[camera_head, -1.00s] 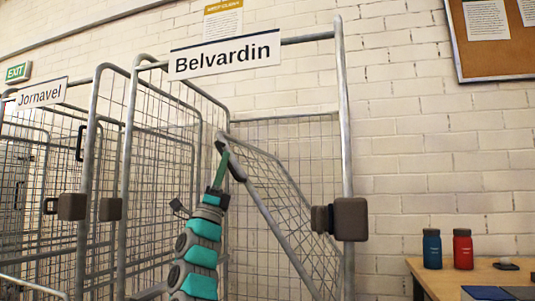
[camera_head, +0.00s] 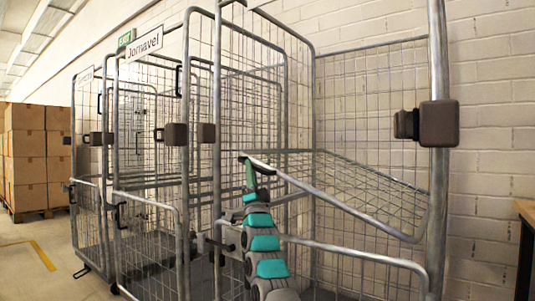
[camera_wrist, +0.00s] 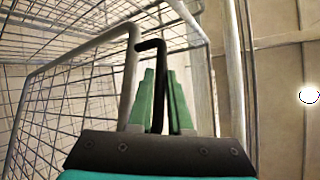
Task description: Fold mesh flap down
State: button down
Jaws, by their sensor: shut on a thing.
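The mesh flap (camera_head: 372,192) is a grey wire panel with a tubular rim, inside the nearest roll cage. It slopes gently, its left end higher than its rounded right end. My gripper (camera_head: 250,176) is at the rim's left end, from below. In the wrist view, the green fingers of my gripper (camera_wrist: 161,100) are closed around a black hooked handle (camera_wrist: 157,62) beside the flap's grey rim tube (camera_wrist: 130,75). The finger contact is partly hidden by the gripper's dark body.
A lower front gate (camera_head: 345,252) with a tubular top stands below the flap. Dark latch blocks (camera_head: 438,123) sit on the cage posts. More roll cages, one labelled Jornavel (camera_head: 144,44), stand to the left. Stacked cartons (camera_head: 25,155) are far left; a table (camera_head: 524,212) edge is at right.

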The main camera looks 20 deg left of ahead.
jog(key=shift+w+a+f+n+g+y+b, duration=0.1)
jog(key=shift+a+f+n+g+y+b, duration=0.1)
jog(key=shift+f+n+g+b, duration=0.35)
jog(key=shift+a+f+n+g+y+b, duration=0.1)
jog(key=shift+a+f+y+b, duration=0.2)
jog(key=shift+f, duration=0.6)
jog(key=shift+w+a+f+n+g+y+b, duration=0.1)
jog(key=shift+f+n+g+b, duration=0.2)
jog(key=shift+f+b, duration=0.3)
jog(key=shift+f, duration=0.1)
jog(key=shift+s, duration=0.1)
jog(key=c, duration=0.8)
grip_release()
jog(key=shift+c, duration=0.2)
jog(key=shift+s, duration=0.1)
